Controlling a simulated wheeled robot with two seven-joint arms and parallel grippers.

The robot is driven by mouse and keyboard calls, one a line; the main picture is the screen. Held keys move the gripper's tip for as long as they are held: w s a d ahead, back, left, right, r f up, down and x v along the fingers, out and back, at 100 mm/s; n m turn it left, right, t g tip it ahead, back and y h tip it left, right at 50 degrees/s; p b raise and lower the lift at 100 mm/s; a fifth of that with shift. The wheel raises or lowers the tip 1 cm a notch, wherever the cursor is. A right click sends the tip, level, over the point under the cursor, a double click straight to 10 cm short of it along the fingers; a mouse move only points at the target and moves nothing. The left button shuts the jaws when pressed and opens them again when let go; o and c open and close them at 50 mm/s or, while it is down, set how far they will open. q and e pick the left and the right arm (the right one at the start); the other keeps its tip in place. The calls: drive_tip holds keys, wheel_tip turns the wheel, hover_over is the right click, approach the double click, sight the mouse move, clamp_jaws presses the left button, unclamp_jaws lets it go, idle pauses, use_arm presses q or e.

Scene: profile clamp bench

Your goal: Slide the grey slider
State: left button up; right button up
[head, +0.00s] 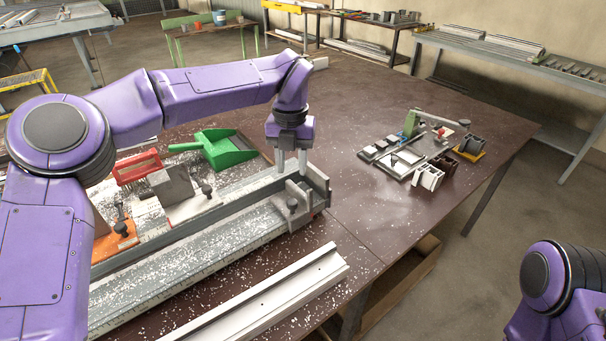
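A grey slider (293,206) with a dark knob sits at the right end of a long grey metal rail (200,257), which runs from lower left to the middle of the head view. My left gripper (291,172) points down just above the slider's upper part. Its two pale fingers are apart, with a clear gap between them. I cannot tell whether the fingertips touch the slider. My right gripper is out of view; only part of my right arm shows at the lower right.
A white profile (275,292) lies in front of the rail. A green dustpan (222,148), red-handled brush (138,167) and grey block (171,186) lie behind it. A small fixture (408,160) stands at the right. White chips litter the brown table (385,225).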

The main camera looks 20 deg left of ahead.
use_arm(q)
drive_tip(key=f, duration=0.2)
drive_tip(key=p, duration=0.1)
hover_over(293, 200)
drive_tip(key=s, duration=0.2)
wheel_tip(293, 200, down, 4)
drive_tip(key=shift+r, duration=0.1)
drive_tip(key=f, duration=0.1)
drive_tip(key=w+f, duration=0.1)
drive_tip(key=f, duration=0.1)
drive_tip(key=w+f+p, duration=0.1)
drive_tip(key=shift+f, duration=0.35)
drive_tip(key=shift+s+r, duration=0.3)
drive_tip(key=shift+s, duration=0.15)
drive_tip(key=c, duration=0.6)
clamp_jaws()
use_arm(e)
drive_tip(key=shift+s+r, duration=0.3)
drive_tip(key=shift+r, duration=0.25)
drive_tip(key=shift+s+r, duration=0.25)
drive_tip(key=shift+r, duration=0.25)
